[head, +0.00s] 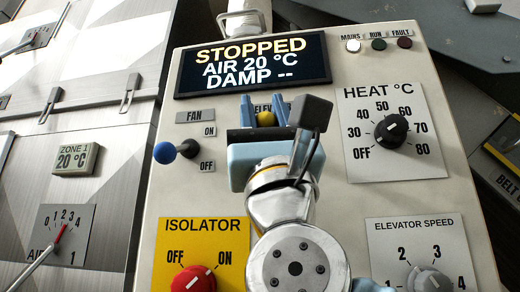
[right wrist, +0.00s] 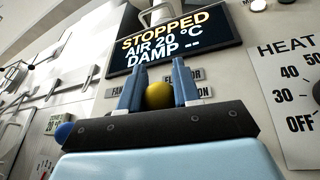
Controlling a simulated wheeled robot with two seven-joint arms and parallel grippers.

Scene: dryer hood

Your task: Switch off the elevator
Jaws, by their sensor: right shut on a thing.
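The elevator switch has a yellow ball knob (head: 266,119) under a partly hidden ELEVATOR label in the middle of the control panel (head: 340,210). My right gripper (head: 265,108) is shut on this knob, one finger on each side. In the right wrist view the yellow knob (right wrist: 158,95) shows between the two blue fingers of my right gripper (right wrist: 157,75). The switch's stem and most of its ON and OFF marks are hidden behind the gripper. My left gripper is not in view.
Left of my gripper is the fan switch with a blue knob (head: 165,152). Below are the red isolator knob (head: 194,280) and grey elevator speed knob (head: 429,280). The black heat knob (head: 391,130) is at right. The display (head: 253,65) reads STOPPED, AIR 20 °C, DAMP --.

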